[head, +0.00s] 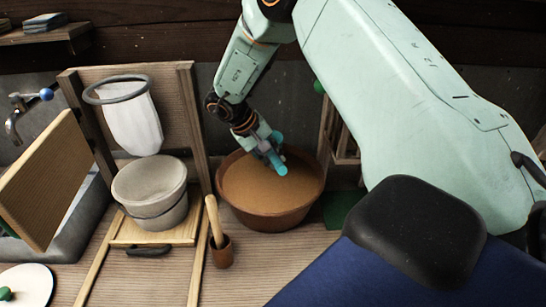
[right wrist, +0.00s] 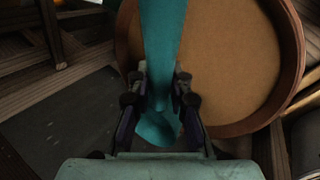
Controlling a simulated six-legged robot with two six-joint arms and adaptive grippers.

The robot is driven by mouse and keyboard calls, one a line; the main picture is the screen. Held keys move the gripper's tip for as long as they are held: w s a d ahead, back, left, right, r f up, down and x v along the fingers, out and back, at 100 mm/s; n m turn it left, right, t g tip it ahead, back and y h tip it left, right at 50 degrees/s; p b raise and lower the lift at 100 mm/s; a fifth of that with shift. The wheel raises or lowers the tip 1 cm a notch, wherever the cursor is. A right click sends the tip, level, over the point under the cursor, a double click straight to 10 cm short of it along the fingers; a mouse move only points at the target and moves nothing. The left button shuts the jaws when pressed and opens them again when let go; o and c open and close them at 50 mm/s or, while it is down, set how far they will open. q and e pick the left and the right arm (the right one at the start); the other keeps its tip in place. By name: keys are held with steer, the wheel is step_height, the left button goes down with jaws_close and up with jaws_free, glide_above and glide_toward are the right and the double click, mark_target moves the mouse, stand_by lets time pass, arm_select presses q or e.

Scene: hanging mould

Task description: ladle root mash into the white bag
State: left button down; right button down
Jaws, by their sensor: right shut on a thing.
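The white bag (head: 133,122) hangs open from a dark ring (head: 117,89) on a wooden frame at the left of the head view. The root mash (head: 262,188) is a brown mass filling a wide brown bowl (head: 265,220) right of the frame; the mash also shows in the right wrist view (right wrist: 235,60). My right gripper (head: 266,150) is above the bowl's back part, shut on a teal ladle (head: 281,169). In the right wrist view its handle (right wrist: 165,35) runs up between the fingers. The ladle's scoop is not clearly visible. My left gripper is not in view.
A pale bucket (head: 150,190) stands below the bag on a wooden base. A wooden mortar with pestle (head: 221,250) stands between the frame and the bowl.

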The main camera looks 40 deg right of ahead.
steer(key=shift+f+b, duration=3.75)
steer(key=shift+f, duration=2.15)
steer(key=shift+s, duration=0.1)
steer(key=shift+r, duration=0.1)
